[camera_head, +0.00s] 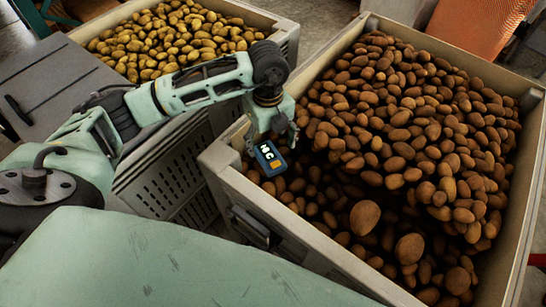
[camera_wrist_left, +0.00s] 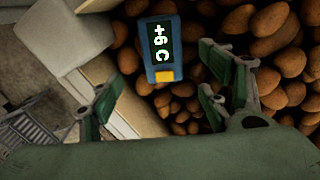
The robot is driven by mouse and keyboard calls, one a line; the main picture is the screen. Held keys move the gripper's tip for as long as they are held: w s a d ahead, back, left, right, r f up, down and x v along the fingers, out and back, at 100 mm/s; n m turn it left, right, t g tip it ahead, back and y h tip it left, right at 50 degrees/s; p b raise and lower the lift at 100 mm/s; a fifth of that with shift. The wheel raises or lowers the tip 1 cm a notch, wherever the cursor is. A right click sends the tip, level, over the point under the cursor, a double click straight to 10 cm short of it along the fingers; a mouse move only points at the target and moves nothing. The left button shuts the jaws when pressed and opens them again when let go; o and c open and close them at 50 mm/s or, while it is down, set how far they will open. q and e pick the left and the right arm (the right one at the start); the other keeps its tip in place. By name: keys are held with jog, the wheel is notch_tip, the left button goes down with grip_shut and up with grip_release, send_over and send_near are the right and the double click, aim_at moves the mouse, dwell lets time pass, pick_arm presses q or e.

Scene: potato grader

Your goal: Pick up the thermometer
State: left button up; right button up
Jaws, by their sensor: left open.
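The thermometer (camera_head: 270,158) is a small blue box with a dark display and an orange patch. It is at the near left inner side of the crate of brown potatoes, by the rim. In the left wrist view the thermometer (camera_wrist_left: 162,48) reads "+6 C" and appears over the potatoes, beyond the fingertips. My left gripper (camera_head: 271,136) is close above it in the head view. In the left wrist view its fingers (camera_wrist_left: 157,100) are spread apart with nothing between them. What supports the thermometer is unclear. My right gripper is not in view.
The large crate (camera_head: 335,255) is heaped with brown potatoes (camera_head: 400,120); its rim runs beside the gripper. A second crate (camera_head: 283,30) of yellowish potatoes (camera_head: 165,40) stands behind my left arm. An orange surface (camera_head: 475,22) is at the back right.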

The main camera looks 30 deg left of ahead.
aim_at(271, 157)
pick_arm(q)
jog(key=shift+w+f, duration=0.15)
jog(key=shift+f, duration=0.3)
jog(key=shift+f+p, duration=0.3)
jog(key=shift+f, duration=0.05)
jog(key=shift+s+f+p, duration=0.25)
jog(key=shift+f+p, duration=0.2)
jog(key=shift+f, duration=0.3)
jog(key=f, duration=0.1)
jog(key=f+p, duration=0.1)
jog(key=f, duration=0.1)
jog(key=shift+w+f, duration=0.3)
jog(key=shift+f, duration=0.1)
jog(key=shift+d+f+p, duration=0.1)
jog(key=shift+f+p, duration=0.2)
jog(key=shift+f, duration=0.15)
jog(key=c, duration=1.4)
jog(key=shift+c, duration=0.2)
